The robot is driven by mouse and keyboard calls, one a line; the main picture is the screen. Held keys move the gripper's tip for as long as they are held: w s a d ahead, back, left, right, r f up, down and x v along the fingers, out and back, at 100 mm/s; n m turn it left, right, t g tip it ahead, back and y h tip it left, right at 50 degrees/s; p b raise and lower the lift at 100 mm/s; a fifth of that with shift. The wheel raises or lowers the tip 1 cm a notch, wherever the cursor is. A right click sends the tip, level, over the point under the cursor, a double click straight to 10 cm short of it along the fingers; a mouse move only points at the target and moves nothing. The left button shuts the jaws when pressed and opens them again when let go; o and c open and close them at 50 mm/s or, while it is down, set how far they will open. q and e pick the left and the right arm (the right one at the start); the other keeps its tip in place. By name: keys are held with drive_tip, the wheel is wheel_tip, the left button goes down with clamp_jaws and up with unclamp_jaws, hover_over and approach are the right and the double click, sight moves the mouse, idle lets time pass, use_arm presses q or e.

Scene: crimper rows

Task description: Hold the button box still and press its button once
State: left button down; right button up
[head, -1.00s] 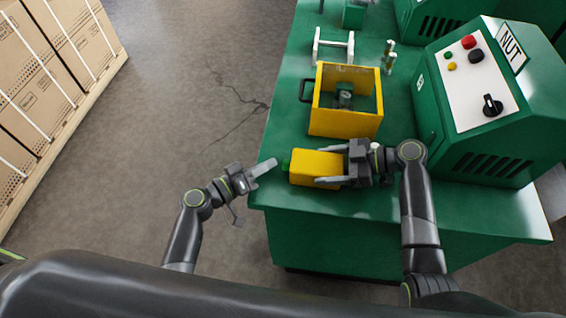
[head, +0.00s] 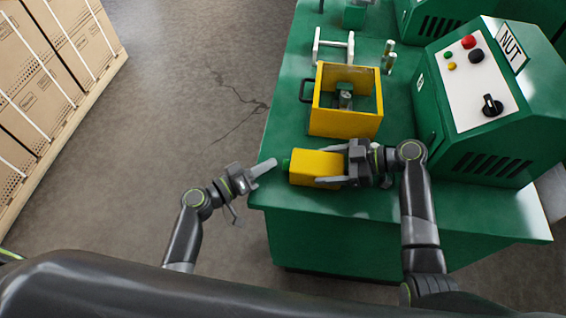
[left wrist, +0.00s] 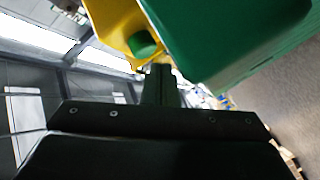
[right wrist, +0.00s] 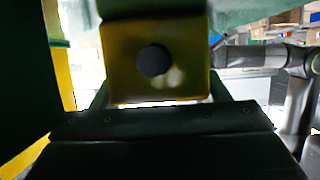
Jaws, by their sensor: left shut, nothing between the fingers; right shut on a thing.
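The yellow button box (head: 308,166) lies on the green bench near its front left corner. Its green button (head: 286,164) faces left. My right gripper (head: 328,167) is shut on the box from the right, one finger along each side. The right wrist view shows the box end (right wrist: 122,62) with a dark round spot between the fingers. My left gripper (head: 274,162) is shut and empty, its fingertips pointing at the button with a small gap in the head view. In the left wrist view the green button (left wrist: 142,43) shows just beyond the fingertips (left wrist: 158,70).
A yellow open-topped frame (head: 345,124) with a black handle stands behind the box on the bench (head: 290,208). A green control cabinet (head: 480,120) stands at the right. A white stand (head: 333,45) is further back. The floor left of the bench is clear up to stacked cartons (head: 50,70).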

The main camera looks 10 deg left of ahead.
use_arm(q)
drive_tip(key=shift+d, duration=0.15)
drive_tip(key=shift+d, duration=0.25)
